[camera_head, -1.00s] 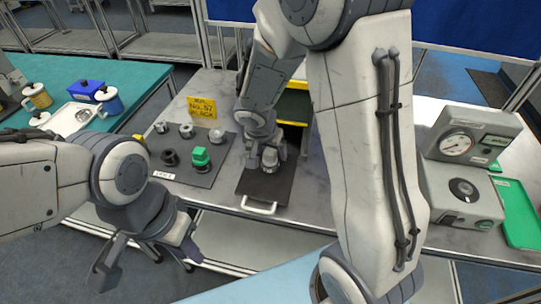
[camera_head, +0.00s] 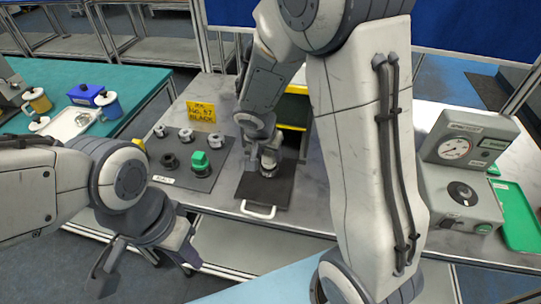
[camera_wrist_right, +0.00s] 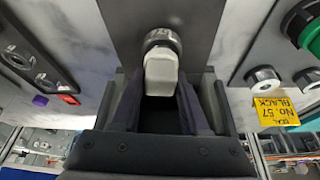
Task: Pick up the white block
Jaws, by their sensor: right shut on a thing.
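The white block (camera_wrist_right: 160,72) is between the fingers of my right gripper (camera_wrist_right: 158,98) in the right wrist view. Its far end meets a metallic ring (camera_wrist_right: 162,38); I cannot tell whether they are one piece. In the head view my right gripper (camera_head: 266,158) is low over a dark tray (camera_head: 262,191) with a white handle, and the wrist mostly hides the block. The gripper is shut on the block. My left gripper (camera_head: 146,268) is open and empty at the lower left, in front of the table.
A dark board (camera_head: 195,178) left of the tray holds several rings and a green-topped piece (camera_head: 200,161). A yellow sign (camera_head: 201,112) stands behind it. A gauge device (camera_head: 462,180) and a green tray (camera_head: 520,222) are at right. A teal table (camera_head: 130,76) holds mugs.

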